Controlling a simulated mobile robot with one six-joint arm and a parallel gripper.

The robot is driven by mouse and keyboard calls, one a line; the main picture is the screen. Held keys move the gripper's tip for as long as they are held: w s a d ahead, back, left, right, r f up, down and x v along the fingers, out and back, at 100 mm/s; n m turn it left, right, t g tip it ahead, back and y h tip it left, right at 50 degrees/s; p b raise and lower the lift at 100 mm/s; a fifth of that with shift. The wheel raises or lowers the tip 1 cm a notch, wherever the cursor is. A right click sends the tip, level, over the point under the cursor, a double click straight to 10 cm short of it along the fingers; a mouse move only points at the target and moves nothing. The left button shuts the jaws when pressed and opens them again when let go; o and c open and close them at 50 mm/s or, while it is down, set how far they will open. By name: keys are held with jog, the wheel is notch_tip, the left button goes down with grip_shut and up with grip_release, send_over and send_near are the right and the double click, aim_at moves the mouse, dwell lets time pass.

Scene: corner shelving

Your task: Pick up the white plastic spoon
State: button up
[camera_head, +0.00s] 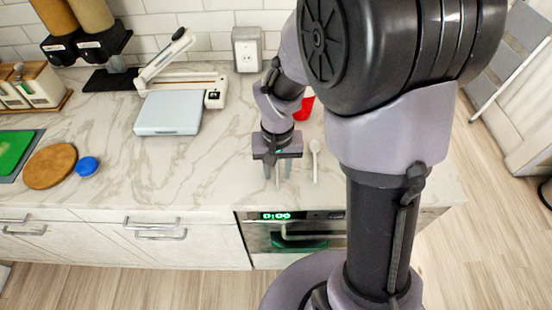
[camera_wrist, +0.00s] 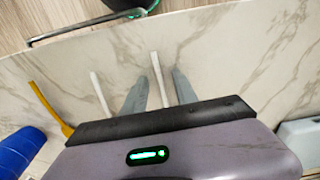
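A white spoon (camera_head: 315,162) lies on the marble counter just right of my gripper (camera_head: 278,174) in the head view, bowl toward the wall. My gripper points down and is open, its two grey fingers apart. In the wrist view, a thin white handle (camera_wrist: 160,78) lies between the open fingertips (camera_wrist: 157,88), not visibly gripped. A second white handle (camera_wrist: 101,93) lies left of the fingers there. The far ends of both handles are hidden by my gripper, so I cannot tell from the wrist view which type of utensil each is.
A yellow handle (camera_wrist: 47,106) and a blue object (camera_wrist: 20,150) lie at the wrist view's left. A red object (camera_head: 304,108) stands behind my arm. A scale-like device (camera_head: 168,113), round wooden board (camera_head: 50,166) and blue lid (camera_head: 87,166) are left. The counter's front edge is close.

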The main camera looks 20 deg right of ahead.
jog(key=shift+f, duration=0.15)
grip_shut()
